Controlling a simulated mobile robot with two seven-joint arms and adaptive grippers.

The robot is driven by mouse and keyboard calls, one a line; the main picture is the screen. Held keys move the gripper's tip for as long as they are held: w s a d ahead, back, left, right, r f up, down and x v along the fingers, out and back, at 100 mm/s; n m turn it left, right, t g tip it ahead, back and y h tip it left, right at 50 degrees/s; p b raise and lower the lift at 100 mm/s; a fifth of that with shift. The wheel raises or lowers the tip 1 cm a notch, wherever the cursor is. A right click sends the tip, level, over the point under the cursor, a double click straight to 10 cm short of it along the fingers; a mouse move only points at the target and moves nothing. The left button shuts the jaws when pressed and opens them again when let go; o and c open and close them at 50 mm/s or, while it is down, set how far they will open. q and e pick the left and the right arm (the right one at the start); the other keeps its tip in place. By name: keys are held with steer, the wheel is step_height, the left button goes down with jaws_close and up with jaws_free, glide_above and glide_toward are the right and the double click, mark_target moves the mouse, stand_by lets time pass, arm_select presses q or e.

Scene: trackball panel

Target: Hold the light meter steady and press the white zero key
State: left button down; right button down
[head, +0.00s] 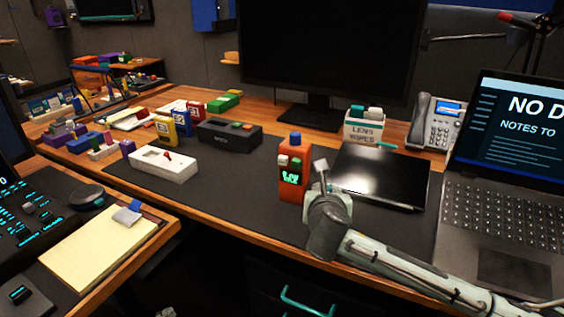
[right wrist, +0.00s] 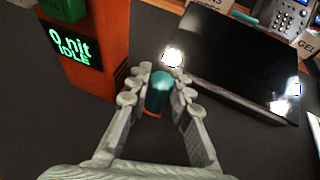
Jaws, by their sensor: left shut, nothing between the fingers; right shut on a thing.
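The orange light meter (head: 292,186) stands upright on the dark desk mat, with a blue top and a lit green display. Its white key (head: 283,160) is on the front, left of a green key (head: 297,163). In the right wrist view the meter (right wrist: 110,60) reads "0 nit IDLE"; the white key is out of that view. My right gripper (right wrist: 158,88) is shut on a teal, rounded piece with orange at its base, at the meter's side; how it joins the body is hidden. Only a bit of my left gripper (head: 166,313) shows at the bottom edge, shut and empty, away from the meter.
A black tablet (head: 380,177) lies right of the meter, with a laptop (head: 500,215) beyond. A white box (head: 160,163) and a black box (head: 229,135) stand left. A monitor (head: 320,60) is behind. The mat left of the meter is clear.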

mark_target(283, 160)
arm_select(q)
steer(key=s+d+r+m+g+h, duration=0.1)
steer(key=s+d+r+m+h, duration=0.2)
steer(key=d+r+m+h, duration=0.85)
steer(key=w+d+r+m+h, duration=0.3)
steer(key=w+d+r+m, duration=0.1)
steer(key=r, duration=0.6)
steer(key=w+d+r+m+h, duration=0.3)
steer(key=w+d+r+m, duration=0.2)
steer(key=r, duration=0.5)
steer(key=shift+w+d+g, duration=0.25)
steer(key=shift+w+g, duration=0.05)
steer(key=shift+w, duration=0.15)
steer(key=shift+w, duration=0.15)
steer(key=w+d, duration=0.3)
steer(key=w, duration=0.5)
steer(key=shift+w, duration=0.1)
steer(key=shift+w+d, duration=0.15)
steer(key=shift+w, duration=0.15)
